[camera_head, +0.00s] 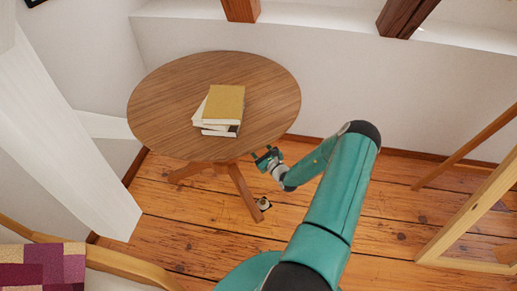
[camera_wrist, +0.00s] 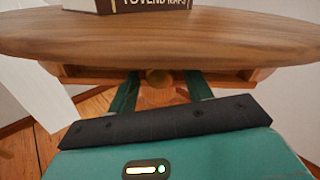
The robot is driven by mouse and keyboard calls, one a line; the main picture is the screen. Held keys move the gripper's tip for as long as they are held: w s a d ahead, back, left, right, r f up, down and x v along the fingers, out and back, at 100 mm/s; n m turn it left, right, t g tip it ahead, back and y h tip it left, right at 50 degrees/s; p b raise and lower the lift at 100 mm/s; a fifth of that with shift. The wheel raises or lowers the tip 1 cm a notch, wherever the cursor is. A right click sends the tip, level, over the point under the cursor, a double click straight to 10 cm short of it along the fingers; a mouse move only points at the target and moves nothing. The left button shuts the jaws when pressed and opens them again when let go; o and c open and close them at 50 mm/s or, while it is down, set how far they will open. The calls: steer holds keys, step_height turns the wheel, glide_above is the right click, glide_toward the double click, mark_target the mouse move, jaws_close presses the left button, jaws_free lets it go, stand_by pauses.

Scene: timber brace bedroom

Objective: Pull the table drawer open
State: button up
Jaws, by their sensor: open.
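The round wooden table (camera_head: 165,100) stands against the wall, and its front edge (camera_wrist: 160,35) crosses the upper part of the wrist view. Under that edge is the drawer front (camera_wrist: 225,76), with a round wooden knob (camera_wrist: 159,76). The drawer looks shut, though the tabletop hides most of it. My gripper (camera_head: 267,157) is at the table's near right edge. In the wrist view my gripper (camera_wrist: 162,82) is open, with one dark green finger on each side of the knob. I cannot tell whether either finger touches it.
Several stacked books (camera_head: 225,104) lie on the tabletop. A white post (camera_head: 75,140) stands left of the table. A small object (camera_head: 263,203) lies on the floor by a table leg (camera_head: 244,192). A wooden frame (camera_head: 470,215) stands at right. The floor between is clear.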

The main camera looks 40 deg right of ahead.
jaws_close()
steer(key=shift+s, duration=0.1)
steer(key=s+a, duration=0.3)
steer(key=s, duration=2.1)
steer(key=shift+a, duration=0.1)
jaws_free()
